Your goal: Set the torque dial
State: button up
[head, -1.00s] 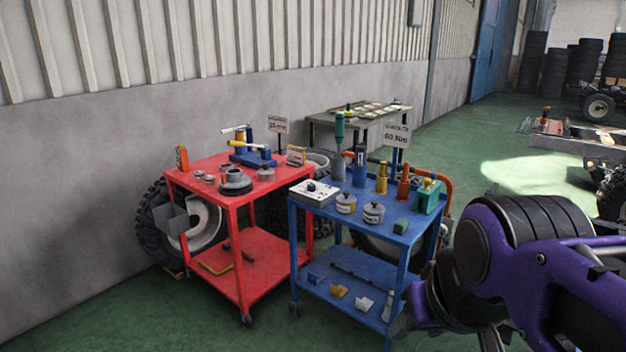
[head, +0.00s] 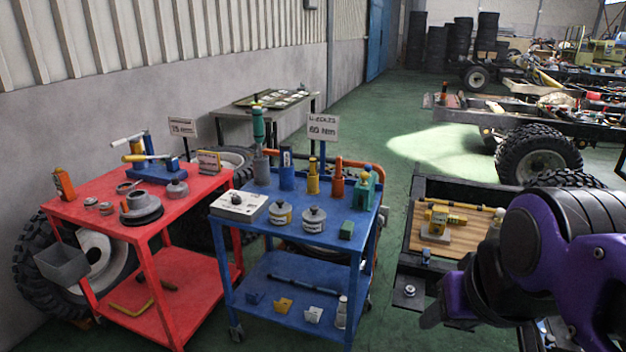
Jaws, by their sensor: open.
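A white box with a small dark knob on top (head: 239,206) sits at the front left of the blue cart's top (head: 330,240); it looks like the torque dial, but its markings are too small to read. A sign reading about 60 Nm (head: 323,127) stands at the back of this cart. Another sign, about 15 Nm (head: 182,127), stands behind the red cart (head: 75,205). My gripper (head: 434,316) shows only partly at the lower right, below my purple arm. It is open, well to the right of the blue cart and apart from it.
A chassis frame (head: 412,250) with a wooden board (head: 425,245) lies right of the blue cart. Green floor (head: 380,330) is free between them.

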aim_at(237, 200)
jog(key=i+j+z, duration=0.15)
jog(key=j, duration=0.25)
jog(key=i+j+z, duration=0.15)
jog(key=j, duration=0.25)
jog(key=i+j, duration=0.15)
jog(key=j, duration=0.15)
jog(key=i+j, duration=0.2)
jog(key=j, duration=0.15)
jog(key=i+j+z, duration=0.1)
jog(key=j, duration=0.2)
jog(key=i+j, duration=0.4)
jog(key=j, duration=0.25)
jog(key=j+u, duration=0.2)
jog(key=i+j+u, duration=0.2)
jog(key=j+z, duration=0.15)
jog(key=z, duration=0.2)
jog(key=l+z, duration=0.1)
jog(key=i, duration=0.05)
